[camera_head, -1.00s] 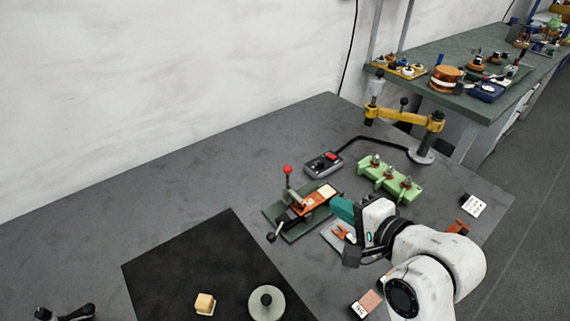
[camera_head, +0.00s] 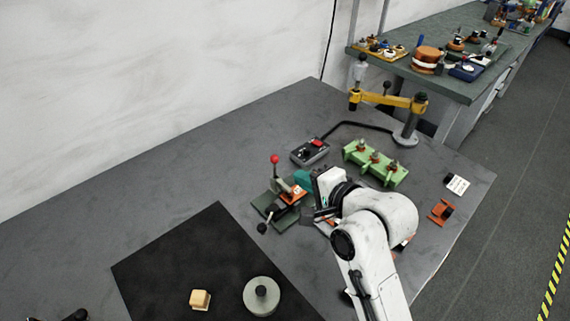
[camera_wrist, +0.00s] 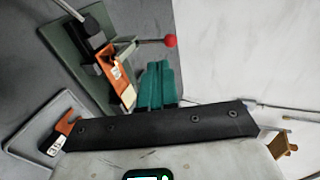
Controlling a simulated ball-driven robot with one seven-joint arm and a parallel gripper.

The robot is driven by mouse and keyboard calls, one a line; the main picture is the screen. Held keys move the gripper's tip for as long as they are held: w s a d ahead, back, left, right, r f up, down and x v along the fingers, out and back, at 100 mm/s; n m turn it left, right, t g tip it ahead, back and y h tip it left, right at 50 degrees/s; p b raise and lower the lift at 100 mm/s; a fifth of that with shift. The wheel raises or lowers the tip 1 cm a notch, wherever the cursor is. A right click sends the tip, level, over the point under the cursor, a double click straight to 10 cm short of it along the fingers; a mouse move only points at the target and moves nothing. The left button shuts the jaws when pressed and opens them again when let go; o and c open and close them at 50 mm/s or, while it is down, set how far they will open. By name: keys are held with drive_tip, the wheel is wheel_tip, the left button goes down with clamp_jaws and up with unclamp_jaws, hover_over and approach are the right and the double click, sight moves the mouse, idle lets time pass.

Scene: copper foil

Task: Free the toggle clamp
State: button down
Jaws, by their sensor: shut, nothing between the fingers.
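The toggle clamp (camera_head: 283,213) sits on a dark green base plate on the grey table. Its lever stands up and ends in a red ball (camera_head: 274,159). An orange piece with a pale label lies along the clamp; it shows clearly in the wrist view (camera_wrist: 117,79). My gripper (camera_head: 302,179) has teal fingers, shut and empty, close to the right side of the clamp. In the wrist view the fingers (camera_wrist: 157,85) lie beside the orange piece, below the red ball. I cannot tell whether they touch the clamp. My wrist hides part of the table right of the clamp.
A grey box with a red switch (camera_head: 311,152) stands behind the clamp. A green block with several knobs (camera_head: 375,163) and a yellow jointed arm stand (camera_head: 388,99) are behind my wrist. A black mat (camera_head: 190,255) carries a wooden block (camera_head: 200,299) and a round grey weight (camera_head: 262,296).

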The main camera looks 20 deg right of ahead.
sight(277, 161)
drive_tip(key=x, duration=0.4)
drive_tip(key=r+x, duration=0.1)
drive_tip(key=x, duration=0.2)
drive_tip(key=shift+w+a+p, duration=0.1)
drive_tip(key=shift+w+p, duration=0.1)
drive_tip(key=shift+p, duration=0.2)
drive_tip(key=shift+w, duration=0.1)
drive_tip(key=shift+w+r+g+p, duration=0.1)
drive_tip(key=shift+r+g+p, duration=0.1)
drive_tip(key=shift+g+p, duration=0.1)
